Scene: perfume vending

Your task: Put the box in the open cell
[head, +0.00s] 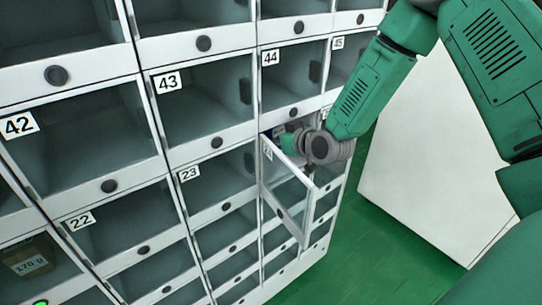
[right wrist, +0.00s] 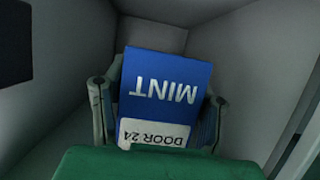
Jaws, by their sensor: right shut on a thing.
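The blue box (right wrist: 168,75) has white "MINT" lettering and a white "DOOR 24" label, both upside down in the right wrist view. My right gripper (right wrist: 160,100) is shut on it, with one finger on each side. In the head view this gripper (head: 292,138) reaches into the open cell below cell 44, and the box is mostly hidden there. Grey cell walls (right wrist: 75,60) surround the box in the right wrist view. I cannot tell whether the box touches the cell floor. The cell's clear door (head: 288,195) stands swung outward, below and beside my wrist. My left gripper is out of view.
Closed cells with clear doors and round dark knobs surround it, such as cell 43 (head: 205,95) and cell 23 (head: 218,187). A box marked "170 g" (head: 28,258) sits in a lower left cell. A white panel (head: 420,165) stands right over green floor (head: 345,250).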

